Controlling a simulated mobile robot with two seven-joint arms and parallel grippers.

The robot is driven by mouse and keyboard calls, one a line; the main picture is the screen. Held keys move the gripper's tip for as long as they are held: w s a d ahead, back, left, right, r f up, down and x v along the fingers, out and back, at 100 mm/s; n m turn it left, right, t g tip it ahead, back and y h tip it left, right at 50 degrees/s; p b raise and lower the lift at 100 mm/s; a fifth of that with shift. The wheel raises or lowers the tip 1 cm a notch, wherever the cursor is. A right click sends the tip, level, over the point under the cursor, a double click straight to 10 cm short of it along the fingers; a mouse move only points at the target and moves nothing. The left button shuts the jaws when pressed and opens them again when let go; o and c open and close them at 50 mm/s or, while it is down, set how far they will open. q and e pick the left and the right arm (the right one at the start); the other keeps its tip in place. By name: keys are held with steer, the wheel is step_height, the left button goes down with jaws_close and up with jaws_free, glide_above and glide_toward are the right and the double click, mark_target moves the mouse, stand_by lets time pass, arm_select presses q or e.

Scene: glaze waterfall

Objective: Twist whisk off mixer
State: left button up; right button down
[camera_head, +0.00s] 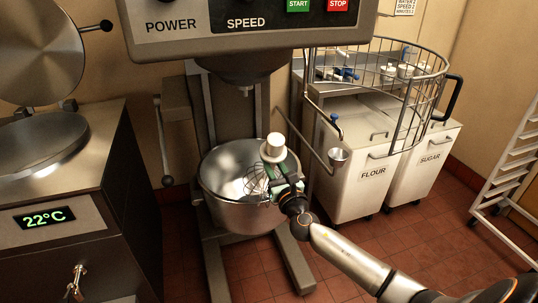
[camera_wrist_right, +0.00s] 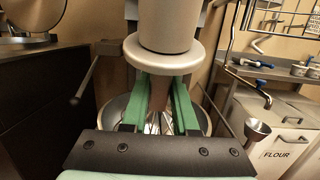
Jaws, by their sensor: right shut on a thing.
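The whisk (camera_head: 273,149) has a pale cylindrical hub with a wide collar and a wire cage. It stands roughly upright over the bowl, apart from the mixer's head (camera_head: 245,66) and to the right of its bare downward shaft. My right gripper (camera_head: 275,174) comes in from the lower right and is shut on the whisk just below the collar. In the right wrist view, the hub (camera_wrist_right: 167,40) sits above the green fingers (camera_wrist_right: 166,101), with wires below. The steel mixer bowl (camera_head: 222,213) stands beneath; the wires reach into its opening. My left gripper is not in view.
A wire bowl guard (camera_head: 408,100) stands open at the right. Flour (camera_head: 350,185) and sugar (camera_head: 425,165) bins stand behind it, with a small metal funnel-like cup (camera_head: 338,157) nearby. A dark cabinet (camera_head: 75,230) with a 22°C display is at the left.

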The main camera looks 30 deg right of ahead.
mark_target(273, 151)
steer(key=shift+s+a+r+p, duration=0.25)
steer(key=shift+s+p, duration=0.1)
steer(key=shift+s, duration=0.55)
steer(key=shift+s+a+r+p, duration=0.2)
steer(key=shift+s+p, duration=0.1)
steer(key=shift+s, duration=0.55)
steer(key=shift+s+a+r+p, duration=0.15)
steer(key=shift+s+r+p, duration=0.15)
steer(key=shift+s, duration=0.6)
steer(key=shift+a, duration=0.1)
